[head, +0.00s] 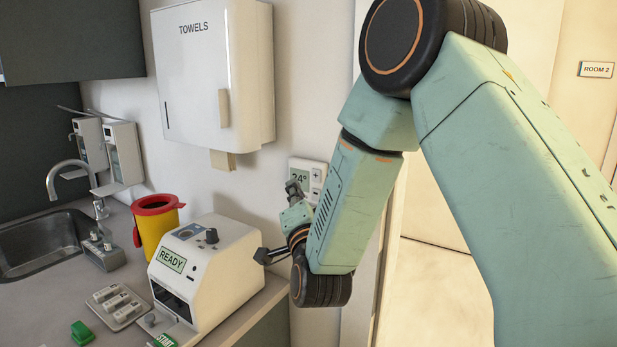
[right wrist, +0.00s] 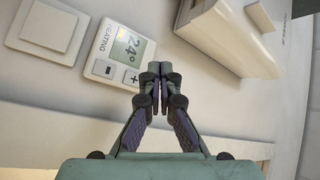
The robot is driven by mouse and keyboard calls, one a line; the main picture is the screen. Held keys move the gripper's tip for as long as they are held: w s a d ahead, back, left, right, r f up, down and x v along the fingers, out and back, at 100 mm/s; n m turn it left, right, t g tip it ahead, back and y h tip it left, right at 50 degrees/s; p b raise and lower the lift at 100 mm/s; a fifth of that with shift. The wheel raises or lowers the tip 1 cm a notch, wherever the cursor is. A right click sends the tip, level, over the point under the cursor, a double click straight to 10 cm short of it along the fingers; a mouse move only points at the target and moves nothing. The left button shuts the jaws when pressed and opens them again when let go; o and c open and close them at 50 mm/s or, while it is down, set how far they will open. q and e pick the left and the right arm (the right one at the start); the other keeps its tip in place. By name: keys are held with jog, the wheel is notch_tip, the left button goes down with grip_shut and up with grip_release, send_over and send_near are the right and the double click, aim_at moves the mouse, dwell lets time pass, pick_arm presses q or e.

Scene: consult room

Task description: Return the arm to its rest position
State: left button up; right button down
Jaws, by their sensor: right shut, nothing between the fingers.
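My right arm (head: 350,200) comes in from the right of the head view, bent at the elbow. My left gripper is not in view.
A white machine (head: 215,265) reading READY stands on the counter below the gripper. A towel dispenser (head: 215,75) hangs on the wall above. A yellow bin with a red rim (head: 155,225), a sink (head: 40,243) and a tray of small items (head: 117,305) are further left.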

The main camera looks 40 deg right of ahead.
jog(key=s+a+f+n+g+y+b, duration=0.2)
jog(key=s+a+f+n+g, duration=0.15)
jog(key=f, duration=0.75)
jog(key=s+a+f+n+g+y+b, duration=0.1)
jog(key=s+a+f+n+g+y, duration=0.2)
jog(key=f, duration=0.7)
jog(key=s+a+f+n+g+y+b, duration=0.25)
jog(key=s+f+n, duration=0.2)
jog(key=f, duration=0.65)
jog(key=s+a+f+n+g+b, duration=0.1)
jog(key=s+f+g+b, duration=0.3)
jog(key=s+f, duration=0.8)
jog(key=s+a+f+n+g+b, duration=0.1)
jog(key=s+f+n+g+b, duration=0.2)
jog(key=s+f+g, duration=0.3)
jog(key=s+f+b, duration=0.1)
jog(key=s+f, duration=0.4)
jog(key=s, duration=0.4)
jog(key=shift+s+a+f+n, duration=0.35)
jog(key=shift+s+f+n, duration=0.05)
jog(key=shift+y, duration=0.25)
jog(key=shift+w, duration=0.15)
